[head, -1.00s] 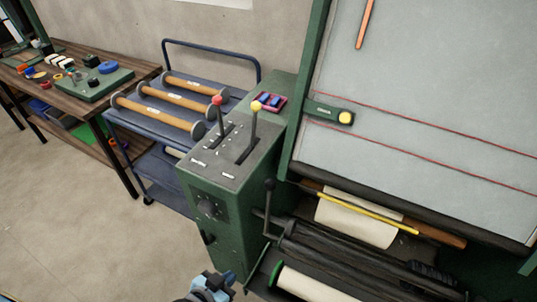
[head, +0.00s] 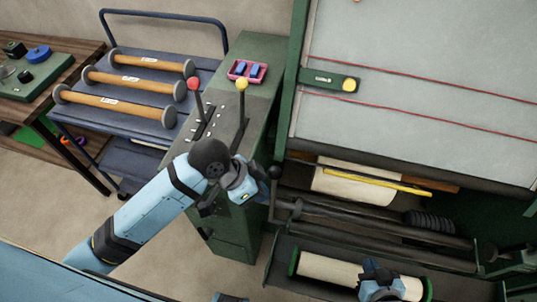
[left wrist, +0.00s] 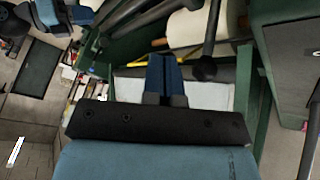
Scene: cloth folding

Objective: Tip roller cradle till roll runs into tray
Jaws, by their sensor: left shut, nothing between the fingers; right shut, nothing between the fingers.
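A cream roll with green end rims (head: 325,268) lies in the low green-framed trough (head: 272,270) at the front of the machine. Above it are the dark cradle rollers (head: 350,222) and a crank lever with a black ball knob (head: 276,172). My left gripper (head: 246,194) is shut and empty, just left of that knob; I cannot tell if they touch. In the left wrist view its blue fingers (left wrist: 165,75) are together, beside a dark knobbed lever (left wrist: 205,68). My right gripper (head: 376,268) is shut and empty, in front of the roll, hiding part of it.
The green control cabinet (head: 235,235) carries levers with a red knob (head: 193,83) and a yellow knob (head: 242,84). A cart (head: 165,35) with wooden rollers stands behind left. A cream cloth roll (head: 345,185) and yellow bar (head: 375,179) sit under the sloped board (head: 430,80).

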